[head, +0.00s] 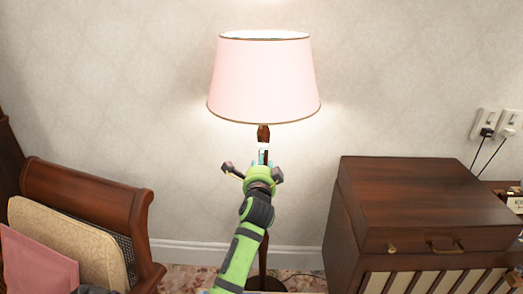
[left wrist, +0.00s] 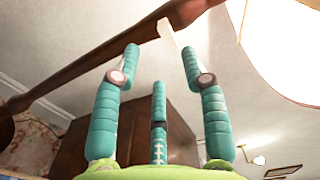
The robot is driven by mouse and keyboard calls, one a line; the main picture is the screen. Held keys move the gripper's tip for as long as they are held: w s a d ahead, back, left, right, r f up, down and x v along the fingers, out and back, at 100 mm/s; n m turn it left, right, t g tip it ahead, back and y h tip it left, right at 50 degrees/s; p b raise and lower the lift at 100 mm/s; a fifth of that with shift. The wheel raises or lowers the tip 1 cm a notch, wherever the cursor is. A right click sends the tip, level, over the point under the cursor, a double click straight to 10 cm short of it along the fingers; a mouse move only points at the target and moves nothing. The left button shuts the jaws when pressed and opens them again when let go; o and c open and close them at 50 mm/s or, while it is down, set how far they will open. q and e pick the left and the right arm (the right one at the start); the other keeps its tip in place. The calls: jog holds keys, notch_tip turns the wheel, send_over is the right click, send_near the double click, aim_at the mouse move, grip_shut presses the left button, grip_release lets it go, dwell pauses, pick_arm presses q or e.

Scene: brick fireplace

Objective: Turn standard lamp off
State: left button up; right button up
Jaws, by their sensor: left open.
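The standard lamp has a pink shade (head: 263,80) with a dark trim, and it is lit. Its dark wooden pole (head: 264,133) runs down behind my left arm, which hides most of it. In the left wrist view the pole (left wrist: 75,82) crosses diagonally beyond the fingers, and the bright shade (left wrist: 285,45) fills the upper right. A small pale piece, perhaps the switch (left wrist: 168,35), sticks out from the pole. My left gripper (head: 262,158) is open in front of the pole, just below the shade. In the wrist view its teal fingers (left wrist: 160,62) are apart, with the pale piece beyond them.
A wooden chair or sofa (head: 90,195) with cushions stands at the left. A dark wooden cabinet (head: 425,200) stands close on the right. The patterned wall (head: 150,80) is behind the lamp, with plugged sockets (head: 486,125) at the right.

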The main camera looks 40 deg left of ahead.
aim_at(263, 145)
pick_arm(q)
jog(key=shift+r+x, duration=0.2)
jog(key=shift+x, duration=1.55)
jog(key=shift+r+x, duration=0.25)
jog(key=shift+x, duration=1.55)
grip_shut()
